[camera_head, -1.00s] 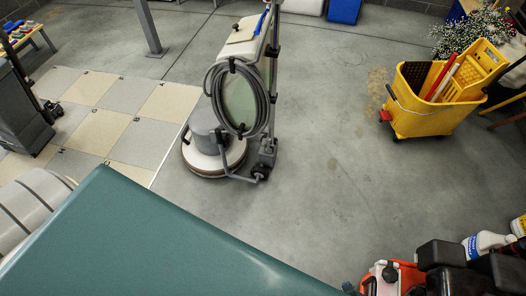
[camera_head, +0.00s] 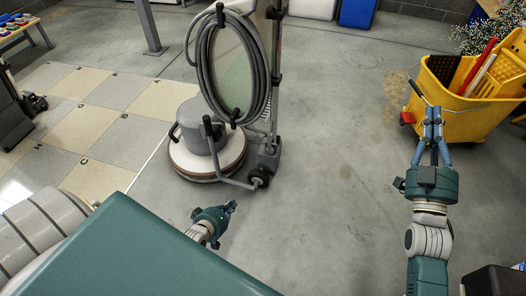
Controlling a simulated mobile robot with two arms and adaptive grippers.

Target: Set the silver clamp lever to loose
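The floor machine (camera_head: 209,150) stands upright left of centre, with a white round base, a grey motor, a coiled grey hose (camera_head: 233,70) and a tall pole. Grey metal fittings and a small wheel (camera_head: 259,178) sit low on its right side. I cannot clearly make out a silver clamp lever or its setting. My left gripper (camera_head: 230,207) is low in front of the machine, apart from it, its fingers pointing up and right; its opening is unclear.
A yellow mop bucket (camera_head: 452,112) with red and white handles stands at the right, close behind my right gripper in the picture. Tan and grey floor tiles (camera_head: 130,142) lie at the left. The concrete floor between the machine and bucket is clear.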

